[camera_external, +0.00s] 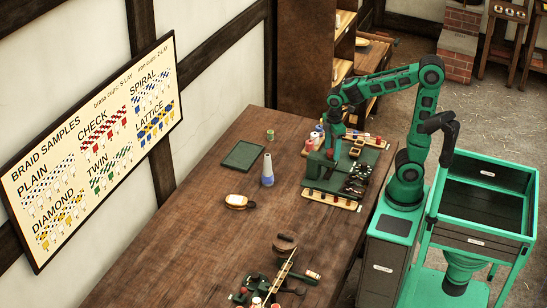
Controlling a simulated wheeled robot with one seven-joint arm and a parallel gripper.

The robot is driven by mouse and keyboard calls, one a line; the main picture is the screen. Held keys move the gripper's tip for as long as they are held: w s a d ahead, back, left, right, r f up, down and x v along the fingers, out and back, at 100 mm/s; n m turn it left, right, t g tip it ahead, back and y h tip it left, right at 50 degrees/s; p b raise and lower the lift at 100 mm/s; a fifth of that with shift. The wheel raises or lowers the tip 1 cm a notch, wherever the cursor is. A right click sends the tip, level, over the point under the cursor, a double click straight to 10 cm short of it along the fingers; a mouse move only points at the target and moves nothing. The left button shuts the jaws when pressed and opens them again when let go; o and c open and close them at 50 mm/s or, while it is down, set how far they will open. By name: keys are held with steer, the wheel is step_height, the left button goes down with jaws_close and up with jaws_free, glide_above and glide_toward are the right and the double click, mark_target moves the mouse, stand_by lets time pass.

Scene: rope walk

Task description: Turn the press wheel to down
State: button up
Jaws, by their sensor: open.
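My green arm reaches over the wooden table (208,233) from the right and bends downward. My gripper (331,151) is at its lower end, small in the picture, open, over the green bench fixture (318,173). The fixture carries dark metal parts (358,180) at its right side. I cannot make out for certain which part is the press wheel, nor how it is turned. The gap between gripper and fixture is too small to judge.
A green tray (243,156), a grey cone (267,171), a small green-sided cup (270,134) and a tan oval item (238,201) lie left of the fixture. A second green device (268,286) with a brown round top piece (285,244) stands at the front. Clear tabletop lies between.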

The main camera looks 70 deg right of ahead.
steer(key=shift+c, duration=0.6)
steer(key=c, duration=0.9)
steer(key=shift+c, duration=0.2)
